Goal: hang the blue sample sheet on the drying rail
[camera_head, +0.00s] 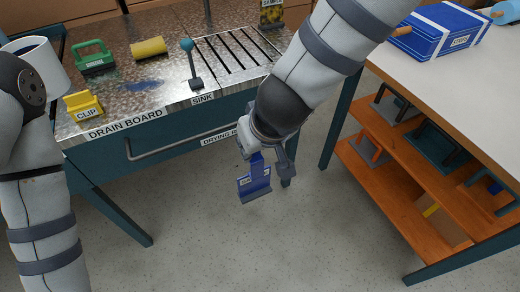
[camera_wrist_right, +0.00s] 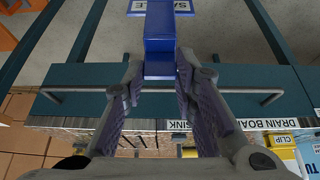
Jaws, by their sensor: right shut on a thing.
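The blue sample sheet (camera_head: 255,188), with a small white label and a narrow upper part, hangs upright from my right gripper (camera_head: 268,150). In the right wrist view, the sheet's blue upper part (camera_wrist_right: 160,45) sits between the two fingers of my right gripper (camera_wrist_right: 160,82). The grey drying rail (camera_head: 165,149) runs along the front of the teal sink bench, partly behind its label. The sheet is apart from the rail, to its right in the head view. The rail also shows in the right wrist view (camera_wrist_right: 245,91), passing behind the fingers. My left gripper is out of view.
The drain board (camera_head: 120,88) holds a yellow clip (camera_head: 84,105), a green-handled tool (camera_head: 93,57), a yellow roll (camera_head: 149,48) and a blue-knobbed lever (camera_head: 190,62). A white table (camera_head: 450,95) with orange shelves (camera_head: 400,205) stands at right. The floor between is clear.

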